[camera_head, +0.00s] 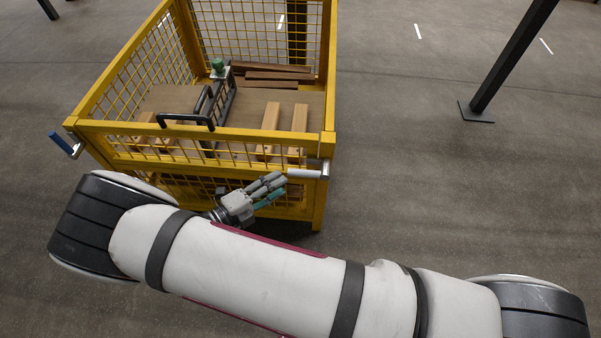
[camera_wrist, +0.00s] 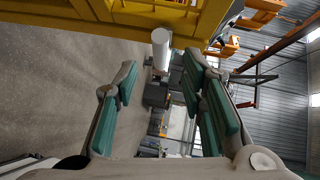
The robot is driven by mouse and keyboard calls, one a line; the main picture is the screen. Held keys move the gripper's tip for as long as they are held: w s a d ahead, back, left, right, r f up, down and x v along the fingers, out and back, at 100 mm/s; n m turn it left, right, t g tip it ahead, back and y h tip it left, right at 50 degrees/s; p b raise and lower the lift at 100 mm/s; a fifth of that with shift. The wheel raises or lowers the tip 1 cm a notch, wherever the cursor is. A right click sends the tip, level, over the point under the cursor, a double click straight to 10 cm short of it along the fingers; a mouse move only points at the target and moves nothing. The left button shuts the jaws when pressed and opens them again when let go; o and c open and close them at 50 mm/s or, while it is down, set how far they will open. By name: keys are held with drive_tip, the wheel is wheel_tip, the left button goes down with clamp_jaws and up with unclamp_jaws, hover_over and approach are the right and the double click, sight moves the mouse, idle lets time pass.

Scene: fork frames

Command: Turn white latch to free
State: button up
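The white latch (camera_head: 304,173) is a short white handle on a metal bracket at the front right corner of the yellow mesh crate (camera_head: 230,133). It sticks out to the left, roughly level, along the crate's front. My gripper (camera_head: 277,186) is just left of and slightly below the latch's free end. In the wrist view, the white latch (camera_wrist: 161,45) shows as a cylinder just beyond the gap between my fingertips. My gripper (camera_wrist: 158,72) is open there, with green-padded fingers on both sides and nothing between them. Whether any finger touches the latch is unclear.
A blue latch (camera_head: 60,143) sits at the crate's front left corner. The crate holds wooden blocks (camera_head: 270,116), dark boards (camera_head: 275,76) and a black-handled frame (camera_head: 222,98). A black post (camera_head: 512,55) stands at right. The floor right of the crate is clear.

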sight(300, 173)
drive_tip(key=x, duration=0.8)
drive_tip(key=shift+w+d+b, duration=0.15)
drive_tip(key=shift+d+b, duration=0.05)
drive_tip(key=shift+b, duration=0.2)
clamp_jaws()
